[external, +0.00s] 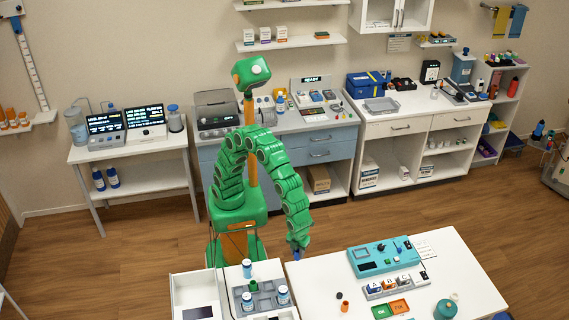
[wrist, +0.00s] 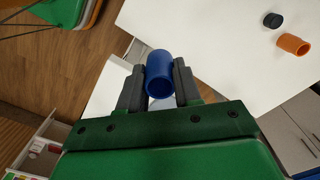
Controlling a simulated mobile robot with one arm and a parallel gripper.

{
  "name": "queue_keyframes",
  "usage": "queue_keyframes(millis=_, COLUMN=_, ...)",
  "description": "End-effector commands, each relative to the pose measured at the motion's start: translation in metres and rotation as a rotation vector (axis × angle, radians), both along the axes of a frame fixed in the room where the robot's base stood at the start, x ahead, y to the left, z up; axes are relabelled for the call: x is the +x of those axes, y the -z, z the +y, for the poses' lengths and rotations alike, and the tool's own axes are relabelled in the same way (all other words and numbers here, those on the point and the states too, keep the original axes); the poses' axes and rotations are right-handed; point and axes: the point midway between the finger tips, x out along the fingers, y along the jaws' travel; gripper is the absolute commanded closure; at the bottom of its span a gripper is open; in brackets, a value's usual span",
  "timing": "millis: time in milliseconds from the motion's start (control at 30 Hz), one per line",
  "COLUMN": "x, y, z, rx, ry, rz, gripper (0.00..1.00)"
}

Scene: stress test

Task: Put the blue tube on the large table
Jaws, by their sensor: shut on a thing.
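In the wrist view the blue tube (wrist: 159,75) is held between the two dark fingers of my gripper (wrist: 158,88), its open end facing the camera. In the external view my gripper (external: 298,252) hangs at the end of the green arm, at the back left corner of the large white table (external: 322,280); the tube is hard to make out there. The table (wrist: 205,30) also shows in the wrist view, beyond and below the held tube. I cannot tell the tube's exact height above it.
A teal device (external: 382,257), a lettered rack (external: 390,287), green and orange pads and a teal flask (external: 446,309) are farther right. The table's left part is clear. A tray of bottles (external: 236,300) is left.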

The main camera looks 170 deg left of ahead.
Motion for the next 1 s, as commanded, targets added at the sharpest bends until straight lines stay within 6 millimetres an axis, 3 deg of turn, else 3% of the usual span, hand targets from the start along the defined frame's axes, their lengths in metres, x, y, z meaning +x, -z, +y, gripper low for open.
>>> queue_keyframes(millis=833, x=0.083, y=0.039, z=0.035, rx=0.002, ry=0.0, rz=-0.001, gripper=0.96)
queue_keyframes(millis=1000, x=0.095, y=0.058, z=0.04, rx=-0.001, ry=0.001, rz=0.002, gripper=0.96)
